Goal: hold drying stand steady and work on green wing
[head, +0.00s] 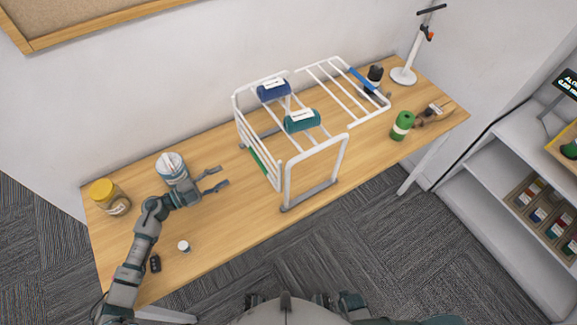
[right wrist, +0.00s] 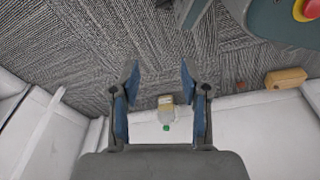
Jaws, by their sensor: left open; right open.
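The white drying stand (head: 287,178) stands upright on the wooden table. The wing with the green bar (head: 262,164) hangs down at its left side. The wing with the blue bar (head: 362,81) reaches out level to the right. A blue roll (head: 273,90) and a teal roll (head: 302,120) lie on the top bars. My left gripper (head: 222,177) is open and empty, pointing right, a short gap left of the green-barred wing. My right gripper (right wrist: 158,75) is open and empty in the right wrist view, over carpet and away from the stand.
A yellow-lidded jar (head: 111,198) and a white-topped container (head: 171,163) stand on the left. A small white item (head: 184,246) and a black object (head: 155,263) lie at the front left. A green can (head: 402,126) and white post stand (head: 404,75) are right. Table front-centre is clear.

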